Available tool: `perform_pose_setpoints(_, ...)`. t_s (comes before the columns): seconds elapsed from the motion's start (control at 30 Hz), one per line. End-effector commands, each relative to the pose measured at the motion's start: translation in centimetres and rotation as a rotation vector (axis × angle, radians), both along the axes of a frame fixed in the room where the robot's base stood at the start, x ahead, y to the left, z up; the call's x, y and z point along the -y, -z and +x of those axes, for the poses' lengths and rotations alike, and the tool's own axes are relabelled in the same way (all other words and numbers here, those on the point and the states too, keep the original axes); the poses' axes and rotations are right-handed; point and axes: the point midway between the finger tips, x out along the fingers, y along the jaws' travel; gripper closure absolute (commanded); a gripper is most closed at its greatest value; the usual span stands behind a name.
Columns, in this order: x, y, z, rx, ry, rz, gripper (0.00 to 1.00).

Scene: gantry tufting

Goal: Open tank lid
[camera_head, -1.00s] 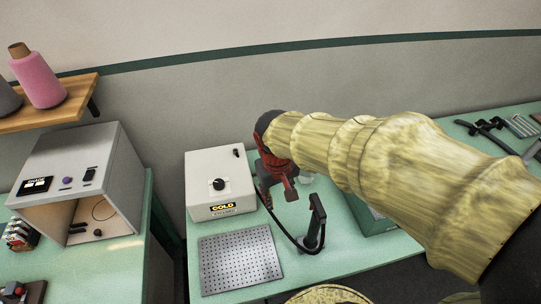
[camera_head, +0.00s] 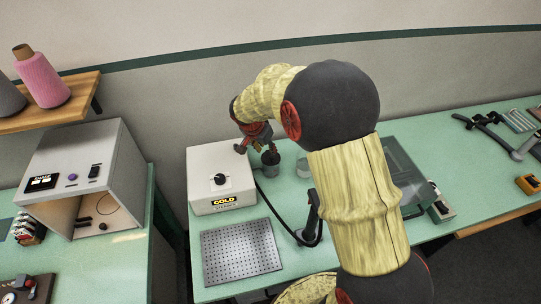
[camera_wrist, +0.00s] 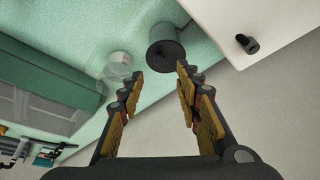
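The white box (camera_head: 222,200) with a dial and a "COLD" label stands on the green bench, left of my arm in the head view. Its pale top (camera_wrist: 285,25) and a small black knob (camera_wrist: 247,44) show at the upper right of the wrist view. I cannot make out a lid seam; the lid looks shut. My gripper (camera_head: 256,152) is by the box's back right corner in the head view. In the wrist view my gripper (camera_wrist: 160,71) is open and empty. The knob lies to the right of its fingers, not between them.
A dark grey cup (camera_wrist: 165,48) and a clear glass (camera_wrist: 119,66) stand just beyond the fingertips. A black hose (camera_head: 275,214) runs to an upright handle. A perforated plate (camera_head: 240,251) lies in front of the box. A green glass-topped case (camera_head: 408,170) stands right.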

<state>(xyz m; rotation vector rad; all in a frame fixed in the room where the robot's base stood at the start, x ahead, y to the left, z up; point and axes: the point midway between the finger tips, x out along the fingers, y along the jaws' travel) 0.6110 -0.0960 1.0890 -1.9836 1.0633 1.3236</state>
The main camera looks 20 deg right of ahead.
Motion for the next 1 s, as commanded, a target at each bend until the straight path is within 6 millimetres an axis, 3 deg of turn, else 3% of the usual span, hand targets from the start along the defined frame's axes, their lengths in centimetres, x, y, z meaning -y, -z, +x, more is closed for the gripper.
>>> perform_pose_setpoints(0.5, 2.2, 6.3, 1.3, -0.002, 0.003, 0.001, 0.66)
perform_pose_setpoints(0.9, 2.4, 7.0, 1.5, 0.0, 0.002, 0.001, 0.66)
perform_pose_setpoints(1.0, 2.4, 7.0, 1.5, 0.0, 0.002, 0.001, 0.71)
